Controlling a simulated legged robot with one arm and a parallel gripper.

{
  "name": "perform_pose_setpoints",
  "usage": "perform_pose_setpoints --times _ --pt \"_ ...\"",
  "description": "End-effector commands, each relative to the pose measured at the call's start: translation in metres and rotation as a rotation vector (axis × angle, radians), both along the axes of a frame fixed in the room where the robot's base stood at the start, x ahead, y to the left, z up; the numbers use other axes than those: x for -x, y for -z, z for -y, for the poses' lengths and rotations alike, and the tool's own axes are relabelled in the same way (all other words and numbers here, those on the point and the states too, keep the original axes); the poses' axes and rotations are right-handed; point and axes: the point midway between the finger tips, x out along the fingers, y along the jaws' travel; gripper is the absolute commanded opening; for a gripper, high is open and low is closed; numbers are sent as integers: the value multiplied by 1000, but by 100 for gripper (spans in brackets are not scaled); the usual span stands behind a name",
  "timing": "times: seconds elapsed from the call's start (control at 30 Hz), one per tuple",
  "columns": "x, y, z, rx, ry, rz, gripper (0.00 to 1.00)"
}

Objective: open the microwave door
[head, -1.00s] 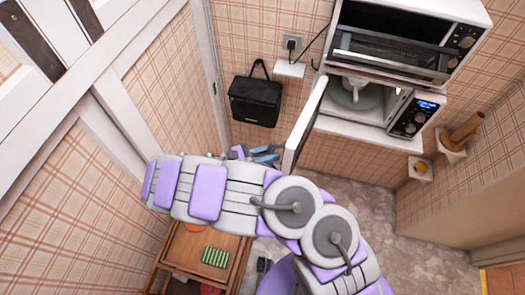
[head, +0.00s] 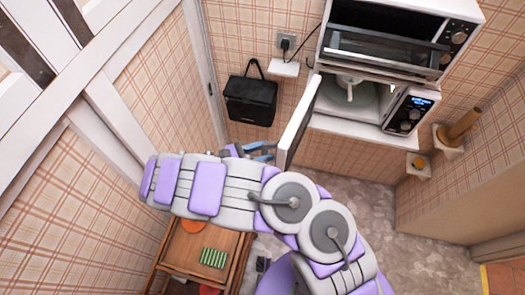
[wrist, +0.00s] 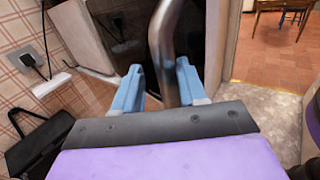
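The microwave (head: 388,137) stands on a wall shelf with its door swung wide open. A plate and a pale cup-like object show inside its cavity. The door (head: 298,122) stands out toward me on the left, seen nearly edge-on. My gripper (head: 260,150) is just left of the door's lower end, partly hidden by my arm. In the wrist view, my gripper's blue fingers (wrist: 158,88) are spread apart. The curved metal door handle (wrist: 165,45) passes between them, closer to the right finger, with a gap on the left. The door's dark face is behind it.
A second oven (head: 385,45) sits above the microwave. A black bag (head: 250,101) hangs on the wall at left, below a socket and cable. A wooden cart (head: 208,243) stands low at left. Floor (head: 400,230) is clear at right.

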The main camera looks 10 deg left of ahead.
Motion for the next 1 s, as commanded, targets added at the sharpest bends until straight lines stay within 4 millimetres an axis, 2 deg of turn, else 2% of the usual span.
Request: perform_pose_setpoints --times 0.37,0.47,0.8,1.0 --pt "3 0 -2 -2 0 0 40" --pt "8 1 -12 -2 -1 -1 40" --pt "35 3 -68 -1 0 -2 40" --pt "44 3 -85 0 0 -2 40"
